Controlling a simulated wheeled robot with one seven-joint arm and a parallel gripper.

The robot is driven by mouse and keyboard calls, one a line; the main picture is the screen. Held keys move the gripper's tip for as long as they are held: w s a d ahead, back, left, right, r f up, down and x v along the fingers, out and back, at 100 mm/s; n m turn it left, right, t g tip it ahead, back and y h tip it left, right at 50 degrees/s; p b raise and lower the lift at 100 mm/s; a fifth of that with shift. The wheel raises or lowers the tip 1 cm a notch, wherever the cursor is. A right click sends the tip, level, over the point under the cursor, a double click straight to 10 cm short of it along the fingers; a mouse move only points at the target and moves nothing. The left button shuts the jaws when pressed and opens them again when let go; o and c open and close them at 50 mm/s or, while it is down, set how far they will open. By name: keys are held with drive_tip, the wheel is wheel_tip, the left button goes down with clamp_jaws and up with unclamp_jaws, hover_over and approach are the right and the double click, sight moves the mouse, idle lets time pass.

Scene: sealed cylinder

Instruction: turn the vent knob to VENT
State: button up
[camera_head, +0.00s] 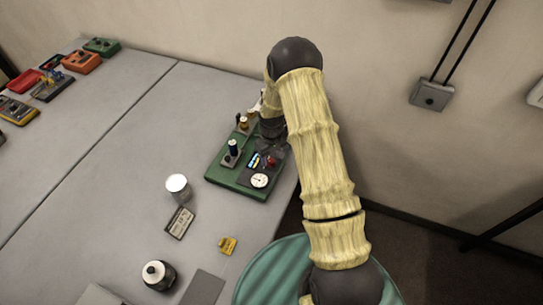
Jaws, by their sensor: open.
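A green board (214,176) lies near the right edge of the grey table and carries several small fittings. These include a white round gauge (260,181), a small red part (271,161), a blue-and-yellow part (253,161), a dark blue upright cylinder (233,147) and a brass-coloured post (243,122). I cannot tell which fitting is the vent knob, and no VENT label is readable. My gripper (270,132) is a dark shape over the back right part of the board, partly behind my arm. It is open; its fingertips are not clear, and I cannot tell whether it touches anything.
A white-topped can (178,186), a label card (180,222), a yellow piece (228,245) and a dark bottle (156,279) stand or lie left of and before the board. Coloured devices (80,62) are at the far left. The table's middle is clear.

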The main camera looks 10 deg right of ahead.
drive_tip(key=shift+f, duration=0.65)
drive_tip(key=c, duration=1)
